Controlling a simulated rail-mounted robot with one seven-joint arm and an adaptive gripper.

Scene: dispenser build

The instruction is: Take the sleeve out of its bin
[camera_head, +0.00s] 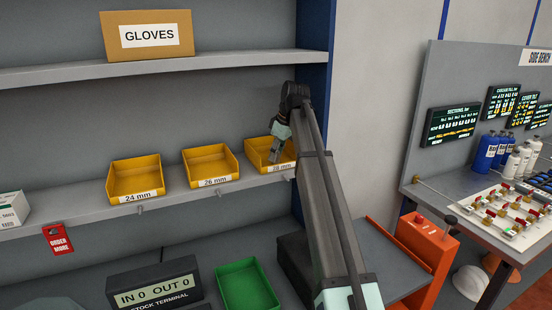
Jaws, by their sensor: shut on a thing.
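My gripper (275,153) is at the yellow bin labelled 28 mm (258,160), the rightmost of three on the middle shelf. It points down, with its fingers in front of the bin's inside. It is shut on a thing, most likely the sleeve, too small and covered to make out. My arm hides the bin's right part. The yellow bins labelled 26 mm (212,182) and 24 mm (135,197) stand to the left; no contents show in them.
A GLOVES box (148,35) stands on the upper shelf. Below are a green bin (247,288) and a stock terminal (155,290). A blue upright (316,30) stands right of the shelves. A side bench with bottles (486,150) is at the right.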

